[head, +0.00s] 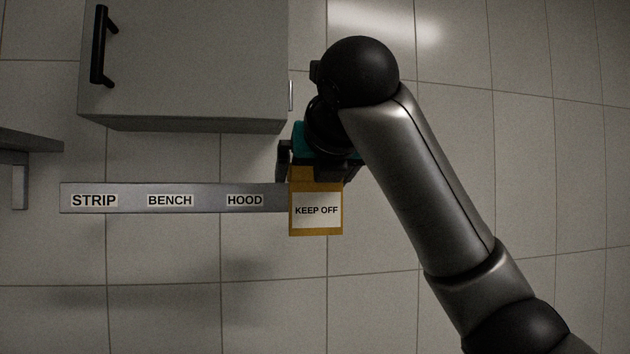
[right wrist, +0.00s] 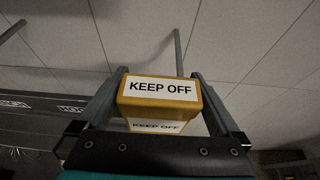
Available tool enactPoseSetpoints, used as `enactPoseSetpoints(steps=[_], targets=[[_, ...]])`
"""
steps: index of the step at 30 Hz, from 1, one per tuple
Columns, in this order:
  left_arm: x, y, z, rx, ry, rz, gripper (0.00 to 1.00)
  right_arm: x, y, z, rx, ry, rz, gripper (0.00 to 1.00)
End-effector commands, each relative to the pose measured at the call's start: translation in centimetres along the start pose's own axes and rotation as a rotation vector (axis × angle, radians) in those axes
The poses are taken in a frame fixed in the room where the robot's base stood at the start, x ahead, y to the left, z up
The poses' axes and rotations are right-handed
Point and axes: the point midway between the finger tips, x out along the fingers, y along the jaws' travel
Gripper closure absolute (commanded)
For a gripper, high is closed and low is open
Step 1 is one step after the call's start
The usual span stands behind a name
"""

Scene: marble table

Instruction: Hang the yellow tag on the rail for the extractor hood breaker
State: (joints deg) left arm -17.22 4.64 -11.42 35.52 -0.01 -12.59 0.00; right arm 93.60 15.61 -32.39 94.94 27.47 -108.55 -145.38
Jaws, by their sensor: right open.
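The yellow tag (head: 316,229) carries a white "KEEP OFF" label and is at the right end of the grey rail (head: 132,190), to the right of the HOOD label (head: 245,200). My right gripper (head: 316,172) is at the tag's upper edge, with its jaws open. In the right wrist view the tag (right wrist: 160,104) lies between the two fingers of the gripper (right wrist: 159,75). The tag covers the rail's right end, and I cannot tell whether it hangs there. My left gripper is not in view.
The rail also bears a STRIP label (head: 94,201) and a BENCH label (head: 170,201). A grey cabinet (head: 190,60) with a black handle (head: 101,45) is above it. A thin grey rod (right wrist: 178,52) shows behind the tag. A grey ledge (head: 25,143) is at far left.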

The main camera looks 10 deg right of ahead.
Motion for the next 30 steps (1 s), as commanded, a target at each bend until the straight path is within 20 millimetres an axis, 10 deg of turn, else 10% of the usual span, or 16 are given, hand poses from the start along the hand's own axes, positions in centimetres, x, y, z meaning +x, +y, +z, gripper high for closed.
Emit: enactPoseSetpoints(steps=[9, 25, 30], targets=[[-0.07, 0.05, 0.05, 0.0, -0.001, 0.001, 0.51, 0.77, 0.02, -0.01, -0.001, -0.001, 0.0, 0.0], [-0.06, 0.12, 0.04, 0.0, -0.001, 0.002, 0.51, 0.71, 0.0, 0.01, -0.001, -0.001, 0.0, 0.58], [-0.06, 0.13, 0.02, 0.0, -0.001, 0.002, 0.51, 0.7, -0.01, 0.03, -0.001, -0.002, 0.0, 0.61]])
